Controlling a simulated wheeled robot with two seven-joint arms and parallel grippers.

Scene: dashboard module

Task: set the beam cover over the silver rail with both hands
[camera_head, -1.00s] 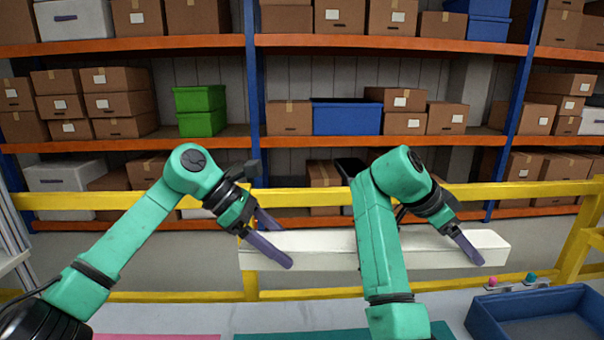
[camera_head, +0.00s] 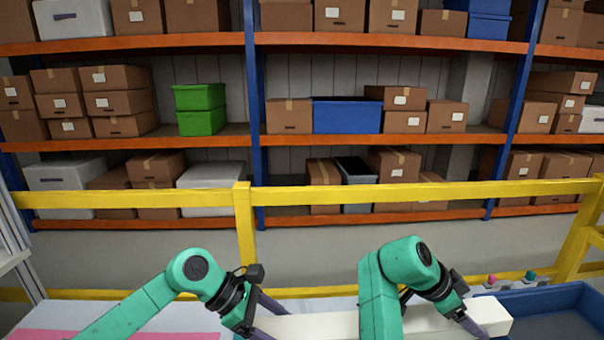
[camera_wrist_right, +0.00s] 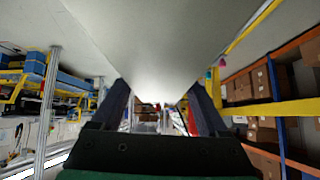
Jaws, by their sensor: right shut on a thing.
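The white beam cover (camera_head: 307,326) lies level across the bottom of the head view, partly hidden by my right arm and cut by the frame edge. My right gripper (camera_head: 474,322) is shut on it near its right end. My left gripper (camera_head: 268,318) has its fingers on either side of its left end and holds it. In the right wrist view the cover (camera_wrist_right: 155,45) fills the upper middle, between the dark fingers of my right gripper (camera_wrist_right: 157,98). I cannot make out the silver rail in the head view.
A blue tray (camera_head: 560,322) stands at the lower right, close to the cover's right end. Pink and green knobs (camera_head: 491,280) show behind it. A pink mat (camera_head: 110,335) lies at the lower left. A yellow guard rail (camera_head: 400,194) and loaded shelves stand behind.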

